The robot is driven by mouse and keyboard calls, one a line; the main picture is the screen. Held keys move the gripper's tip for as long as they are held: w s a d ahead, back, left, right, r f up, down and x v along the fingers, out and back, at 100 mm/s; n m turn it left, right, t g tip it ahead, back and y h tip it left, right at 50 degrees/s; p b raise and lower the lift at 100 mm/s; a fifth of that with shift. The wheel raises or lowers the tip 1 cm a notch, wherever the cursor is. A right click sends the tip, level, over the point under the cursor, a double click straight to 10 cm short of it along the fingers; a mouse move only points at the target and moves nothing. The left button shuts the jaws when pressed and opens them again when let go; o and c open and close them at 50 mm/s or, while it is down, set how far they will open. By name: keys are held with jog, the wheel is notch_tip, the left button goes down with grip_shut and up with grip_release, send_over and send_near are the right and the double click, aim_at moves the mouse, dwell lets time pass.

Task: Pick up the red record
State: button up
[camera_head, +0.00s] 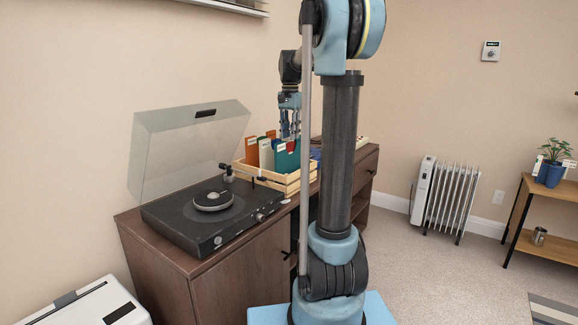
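A wooden crate (283,182) on the cabinet holds several records in sleeves. I see an orange-red sleeve (252,150) at its left, a pale one (266,154) beside it, and a teal one (287,162) in front. A small patch of red (291,146) shows at the top of the teal sleeve, just below my gripper; most of it is hidden. My gripper (290,137) points down over the back part of the crate, with its fingertips close to the sleeve tops. The view is too small to tell whether it is open or touching a record.
A black turntable (180,225) with its clear lid (190,150) raised stands left of the crate on the dark wood cabinet (235,290). A white heater (445,195) and a shelf with a plant (553,165) stand to the right. Carpet between them is clear.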

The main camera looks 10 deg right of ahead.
jog(key=shift+w+d+f, duration=0.1)
jog(key=shift+f, duration=1.35)
jog(key=shift+d+f, duration=0.1)
jog(key=shift+f, duration=1.3)
grip_shut()
